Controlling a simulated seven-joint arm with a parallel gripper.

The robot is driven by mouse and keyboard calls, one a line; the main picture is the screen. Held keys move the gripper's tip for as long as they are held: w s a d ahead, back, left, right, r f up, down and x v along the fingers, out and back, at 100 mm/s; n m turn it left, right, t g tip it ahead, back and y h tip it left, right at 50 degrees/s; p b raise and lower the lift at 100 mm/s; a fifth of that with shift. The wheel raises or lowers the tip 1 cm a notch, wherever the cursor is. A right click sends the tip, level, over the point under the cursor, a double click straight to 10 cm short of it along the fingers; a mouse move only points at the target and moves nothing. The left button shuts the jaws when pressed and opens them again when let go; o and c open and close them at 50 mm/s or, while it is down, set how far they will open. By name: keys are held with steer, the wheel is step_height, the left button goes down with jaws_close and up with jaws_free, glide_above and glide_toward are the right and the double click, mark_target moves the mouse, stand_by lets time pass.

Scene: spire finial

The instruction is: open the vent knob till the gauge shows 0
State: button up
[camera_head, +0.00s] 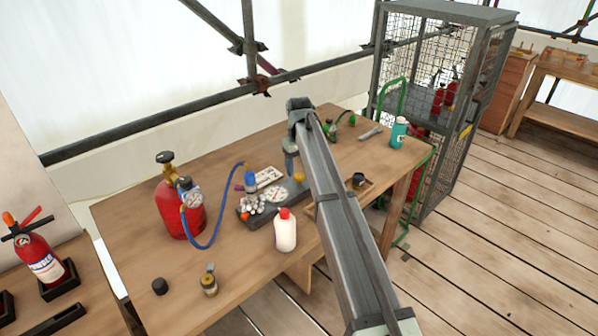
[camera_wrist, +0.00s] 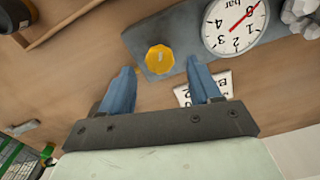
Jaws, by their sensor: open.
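The yellow vent knob (camera_wrist: 160,59) sits on a dark grey block (camera_wrist: 185,50). It also shows in the head view (camera_head: 299,177), beside my arm. The round white gauge (camera_wrist: 236,27) is on the same block, with a red needle pointing to the upper right; I cannot read its value surely. It also shows in the head view (camera_head: 277,195). My gripper (camera_wrist: 162,78) is open and empty. Its two blue fingers are apart, and the knob shows in line with the gap, beyond the fingertips. No contact is visible.
A red cylinder (camera_head: 180,210) with its own gauge stands left, joined by a blue hose (camera_head: 215,225) towards the block. A white bottle with a red cap (camera_head: 285,230) stands in front. A white printed card (camera_wrist: 205,90) lies near the block. A turquoise can (camera_head: 398,133) stands right.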

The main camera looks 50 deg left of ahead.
mark_target(299, 175)
step_height(299, 175, up, 11)
steer(key=shift+r, duration=0.15)
stand_by(0.7)
